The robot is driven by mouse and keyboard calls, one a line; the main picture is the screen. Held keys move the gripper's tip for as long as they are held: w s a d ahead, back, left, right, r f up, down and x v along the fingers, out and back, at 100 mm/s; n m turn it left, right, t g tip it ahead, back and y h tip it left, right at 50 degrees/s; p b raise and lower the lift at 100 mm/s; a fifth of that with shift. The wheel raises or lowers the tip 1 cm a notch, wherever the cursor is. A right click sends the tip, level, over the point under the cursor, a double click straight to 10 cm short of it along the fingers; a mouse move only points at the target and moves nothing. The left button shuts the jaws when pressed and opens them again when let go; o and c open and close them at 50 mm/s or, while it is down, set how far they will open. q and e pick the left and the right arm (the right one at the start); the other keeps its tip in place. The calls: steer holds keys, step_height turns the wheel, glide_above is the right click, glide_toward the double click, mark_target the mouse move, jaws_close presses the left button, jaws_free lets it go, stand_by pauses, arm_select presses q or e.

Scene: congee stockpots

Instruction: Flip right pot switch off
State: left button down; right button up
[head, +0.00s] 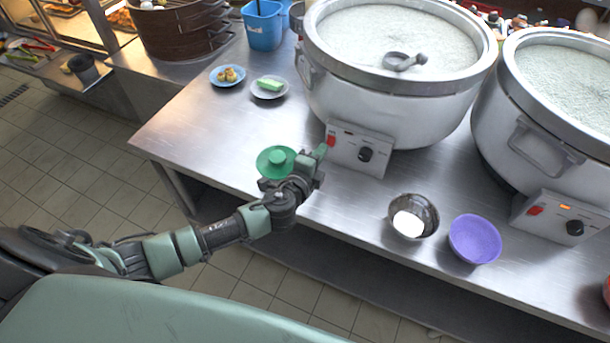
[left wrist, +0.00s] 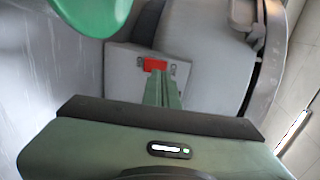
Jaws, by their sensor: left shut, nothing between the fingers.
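Two large steel pots of white congee stand on the steel counter. The right pot (head: 491,130) has a control box with a red switch (head: 535,211), a lit orange lamp (head: 565,207) and a black knob (head: 574,228). The other pot (head: 345,103), left of it, has a similar box with a red switch (head: 331,141) and a black knob (head: 367,154). My left gripper (head: 321,152) is shut and empty, its tips at or just before this left pot's switch. In the left wrist view the fingers (left wrist: 161,88) point at a red switch (left wrist: 155,64); contact is unclear.
A metal bowl (head: 427,204) and a purple bowl (head: 475,239) stand along the front edge, between the control boxes. Small plates (head: 228,76) and a blue bin (head: 263,28) are farther back left.

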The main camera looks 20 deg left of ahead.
arm_select(q)
steer(key=r+b+v, duration=0.1)
steer(key=r+v, duration=0.1)
steer(key=v, duration=0.7)
arm_select(e)
steer(key=shift+s+f, duration=0.45)
steer(key=shift+f, duration=0.15)
arm_select(q)
steer(key=shift+s+a+r, duration=0.1)
arm_select(e)
steer(key=shift+w, duration=0.2)
